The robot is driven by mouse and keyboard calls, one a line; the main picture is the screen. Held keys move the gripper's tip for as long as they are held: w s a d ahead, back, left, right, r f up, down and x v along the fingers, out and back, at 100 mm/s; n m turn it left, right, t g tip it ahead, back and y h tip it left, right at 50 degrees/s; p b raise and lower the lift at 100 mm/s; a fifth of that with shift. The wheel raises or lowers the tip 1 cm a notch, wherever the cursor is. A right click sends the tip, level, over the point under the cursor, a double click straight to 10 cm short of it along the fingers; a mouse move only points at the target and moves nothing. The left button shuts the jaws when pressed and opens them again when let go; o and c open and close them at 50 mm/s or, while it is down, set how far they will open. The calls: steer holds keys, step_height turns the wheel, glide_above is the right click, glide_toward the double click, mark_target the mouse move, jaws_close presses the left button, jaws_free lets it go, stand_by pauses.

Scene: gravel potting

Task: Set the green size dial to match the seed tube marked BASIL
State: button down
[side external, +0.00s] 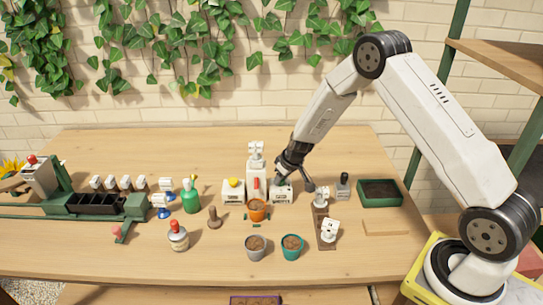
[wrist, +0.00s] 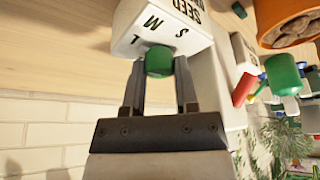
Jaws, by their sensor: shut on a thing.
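The green size dial (wrist: 160,62) is on the front of a white box (wrist: 160,25) with letters T, W and S and the word SEED, upside down in the wrist view. My gripper (wrist: 159,80) has one finger on each side of the dial and is shut on it. Any pointer mark on the dial is hidden or too small to see. In the side view my gripper (side external: 281,177) is down at the same white box (side external: 281,194), right of the dispenser. No label reading BASIL is legible in either view, so I cannot tell which item is that seed tube.
A white dispenser (side external: 256,160) with a red lever and an orange pot (side external: 257,211) stand close left of my gripper. Grey (side external: 256,251) and teal pots (side external: 292,250) stand in front. A wooden rack (side external: 326,234) is at right. The front right of the table is mostly free.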

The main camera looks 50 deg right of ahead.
steer(key=shift+m+h, duration=0.3)
steer(key=shift+m, duration=0.4)
stand_by(0.3)
steer(key=shift+c, duration=1.8)
jaws_free()
steer(key=shift+r, duration=0.1)
steer(key=v, duration=0.7)
steer(key=shift+s+r, duration=0.2)
steer(key=shift+r, duration=0.1)
